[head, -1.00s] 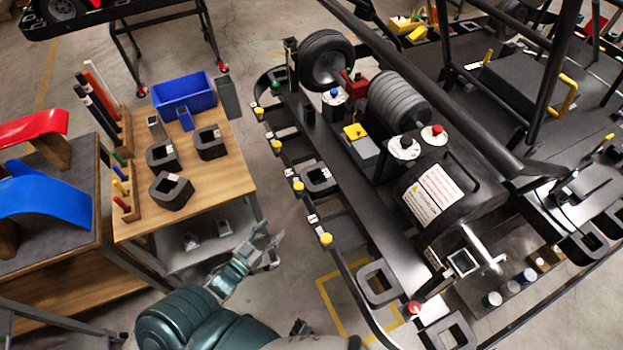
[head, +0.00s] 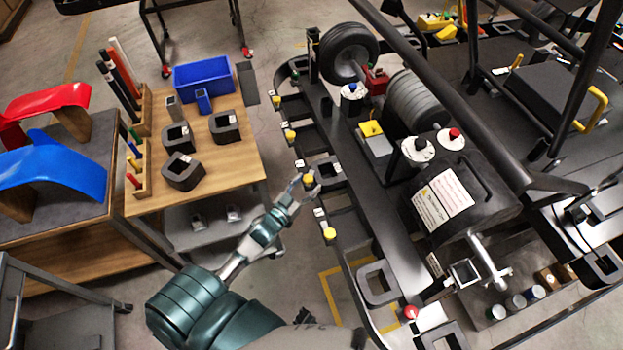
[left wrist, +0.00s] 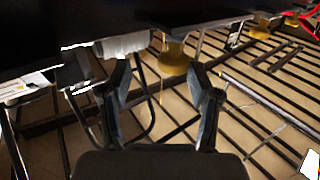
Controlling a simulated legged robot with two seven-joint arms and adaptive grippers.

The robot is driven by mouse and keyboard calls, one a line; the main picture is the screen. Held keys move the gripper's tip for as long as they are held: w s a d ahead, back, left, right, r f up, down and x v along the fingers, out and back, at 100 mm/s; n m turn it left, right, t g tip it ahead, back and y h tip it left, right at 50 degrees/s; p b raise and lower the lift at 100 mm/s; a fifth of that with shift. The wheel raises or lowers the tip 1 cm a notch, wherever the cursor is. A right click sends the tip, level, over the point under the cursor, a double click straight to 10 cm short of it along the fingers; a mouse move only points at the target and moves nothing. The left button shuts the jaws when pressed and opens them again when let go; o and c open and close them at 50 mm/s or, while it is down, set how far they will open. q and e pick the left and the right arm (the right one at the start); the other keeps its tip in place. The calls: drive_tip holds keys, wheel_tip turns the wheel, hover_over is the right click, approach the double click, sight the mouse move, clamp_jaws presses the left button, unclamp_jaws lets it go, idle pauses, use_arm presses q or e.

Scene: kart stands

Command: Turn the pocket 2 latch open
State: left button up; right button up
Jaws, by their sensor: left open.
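A row of yellow latch knobs lines the near edge of the kart frame, each beside a pocket; the pocket labels are too small to read. My left gripper (head: 299,189) is open, at the yellow knob (head: 309,178) beside the pocket that holds a dark square block (head: 328,169). In the left wrist view a yellow knob (left wrist: 173,60) hangs just beyond and between the open fingertips (left wrist: 163,80); I cannot tell whether they touch it. Other yellow knobs are farther (head: 291,136) and nearer (head: 329,233) along the edge. My right gripper is not in view.
A wooden table (head: 225,165) with dark square blocks and a blue bin (head: 203,77) stands left of the kart. A dark drum (head: 465,190) and a wheel (head: 347,52) sit on the kart. Open floor lies between table and kart.

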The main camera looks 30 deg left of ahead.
sight(306, 177)
use_arm(q)
drive_tip(key=w, duration=0.1)
drive_tip(key=w+a, duration=0.1)
drive_tip(key=shift+w+f, duration=0.15)
drive_tip(key=shift+w, duration=0.15)
drive_tip(key=shift+w+a+f, duration=0.1)
drive_tip(key=shift+a, duration=0.3)
drive_tip(key=shift+a+f, duration=0.1)
drive_tip(key=shift+a, duration=0.1)
drive_tip(key=shift+d, duration=0.2)
drive_tip(key=shift+c, duration=1.2)
drive_tip(key=shift+d, duration=0.3)
drive_tip(key=c, duration=0.4)
drive_tip(key=shift+d+r, duration=0.25)
drive_tip(key=c, duration=0.4)
drive_tip(key=shift+d, duration=0.1)
clamp_jaws()
drive_tip(key=shift+a, duration=0.35)
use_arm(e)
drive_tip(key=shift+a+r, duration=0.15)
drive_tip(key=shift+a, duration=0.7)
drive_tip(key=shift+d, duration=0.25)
